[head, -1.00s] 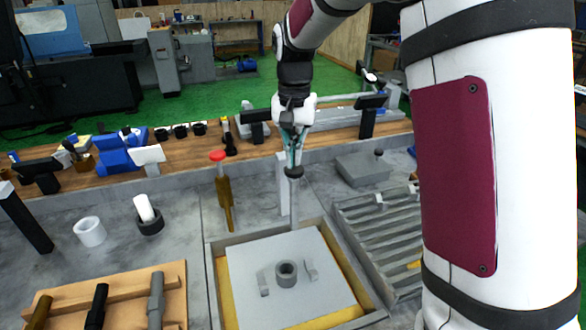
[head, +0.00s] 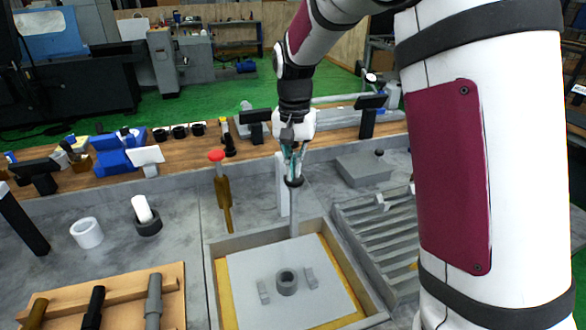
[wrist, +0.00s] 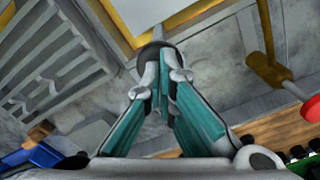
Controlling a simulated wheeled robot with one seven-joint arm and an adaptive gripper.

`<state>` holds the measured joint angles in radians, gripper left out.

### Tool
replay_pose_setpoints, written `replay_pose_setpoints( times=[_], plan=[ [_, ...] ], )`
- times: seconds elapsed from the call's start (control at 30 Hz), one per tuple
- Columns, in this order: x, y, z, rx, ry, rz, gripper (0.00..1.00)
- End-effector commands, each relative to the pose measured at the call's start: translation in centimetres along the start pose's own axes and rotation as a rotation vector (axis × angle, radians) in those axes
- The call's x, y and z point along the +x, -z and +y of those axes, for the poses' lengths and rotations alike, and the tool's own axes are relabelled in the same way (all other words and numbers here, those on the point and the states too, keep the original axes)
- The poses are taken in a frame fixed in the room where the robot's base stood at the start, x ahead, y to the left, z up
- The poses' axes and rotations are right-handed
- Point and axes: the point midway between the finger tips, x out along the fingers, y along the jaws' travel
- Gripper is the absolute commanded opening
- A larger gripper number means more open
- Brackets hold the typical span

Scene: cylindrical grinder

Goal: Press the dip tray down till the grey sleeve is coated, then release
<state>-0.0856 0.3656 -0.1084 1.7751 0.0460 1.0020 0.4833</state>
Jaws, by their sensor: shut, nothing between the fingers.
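The dip tray (head: 250,265) is a light grey square plate, lying inside a grey frame with a yellow surround. The grey sleeve (head: 287,284) stands upright near its middle between two small grey blocks; no coating is visible on it. A grey rod rises from the tray's back edge to a black knob (head: 294,182). My gripper (head: 294,172) points down, fingers closed, at the top of this knob and appears to touch it. In the wrist view the closed fingertips (wrist: 163,58) lie over the dark knob, hiding part of it.
A ribbed grey rack (head: 385,240) stands right of the frame. A brown tool with a red top (head: 217,157) stands left of it. A wooden rack (head: 120,310) with several tools is at front left. A white ring (head: 87,233) sits on the bench.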

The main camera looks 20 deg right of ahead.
Motion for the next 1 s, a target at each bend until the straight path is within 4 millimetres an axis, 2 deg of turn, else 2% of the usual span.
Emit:
replay_pose_setpoints(
  times=[1.0],
  plan=[
    [3.9, -0.2, 0.1, 0.000, -0.004, -0.007, 0.00]
  ],
)
